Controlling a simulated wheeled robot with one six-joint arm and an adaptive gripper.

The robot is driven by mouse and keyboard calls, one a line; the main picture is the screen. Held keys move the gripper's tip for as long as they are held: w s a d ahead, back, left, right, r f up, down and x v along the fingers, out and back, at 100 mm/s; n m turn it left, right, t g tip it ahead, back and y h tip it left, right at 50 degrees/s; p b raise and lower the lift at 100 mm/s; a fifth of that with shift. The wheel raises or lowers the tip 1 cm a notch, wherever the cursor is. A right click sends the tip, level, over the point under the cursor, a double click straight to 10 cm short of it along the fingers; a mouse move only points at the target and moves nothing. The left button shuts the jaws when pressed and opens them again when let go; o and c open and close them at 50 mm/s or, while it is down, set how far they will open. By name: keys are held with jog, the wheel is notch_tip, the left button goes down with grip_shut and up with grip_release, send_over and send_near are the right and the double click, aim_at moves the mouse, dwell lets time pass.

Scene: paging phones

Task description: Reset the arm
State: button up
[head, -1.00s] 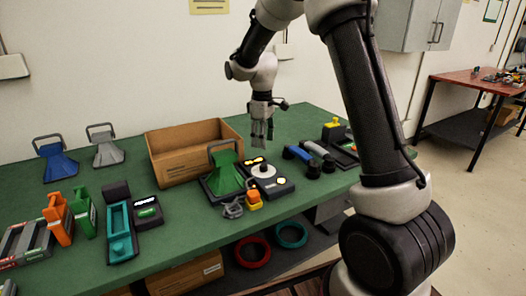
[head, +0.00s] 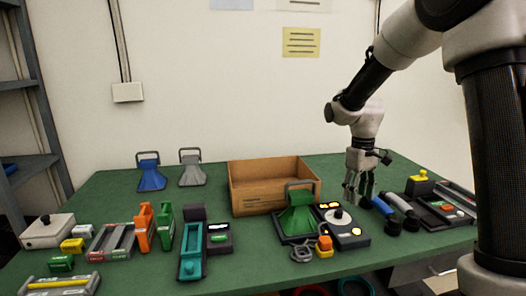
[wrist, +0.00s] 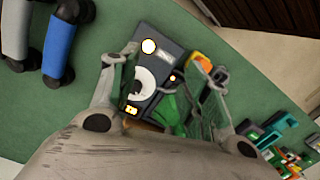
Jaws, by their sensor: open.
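My gripper (head: 359,190) is open and empty in the head view. It hangs pointing down above the green table, right of the brown box and over the back of the dark device with a round light dial (head: 341,217). In the wrist view the two fingers of my gripper (wrist: 165,85) are spread apart, with the dark device (wrist: 152,75) seen between and beyond them. Part of a green object (wrist: 178,108) shows behind the right finger.
The green table (head: 115,195) holds a brown box (head: 272,180), a green handled stand (head: 298,218), blue and grey handsets (head: 400,204), a yellow-topped item (head: 420,184) and a teal tray (head: 191,258). A blue stand (head: 150,177) and grey stand (head: 192,173) are at the back left. The wall is behind.

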jog(key=s+d+r+m+t, duration=0.2)
jog(key=s+r, duration=0.4)
jog(key=s, duration=0.6)
jog(key=s+d+r+m+t, duration=0.3)
jog(key=s+r, duration=0.4)
jog(key=s, duration=0.6)
jog(key=shift+s+d, duration=0.15)
jog(key=shift+d, duration=0.75)
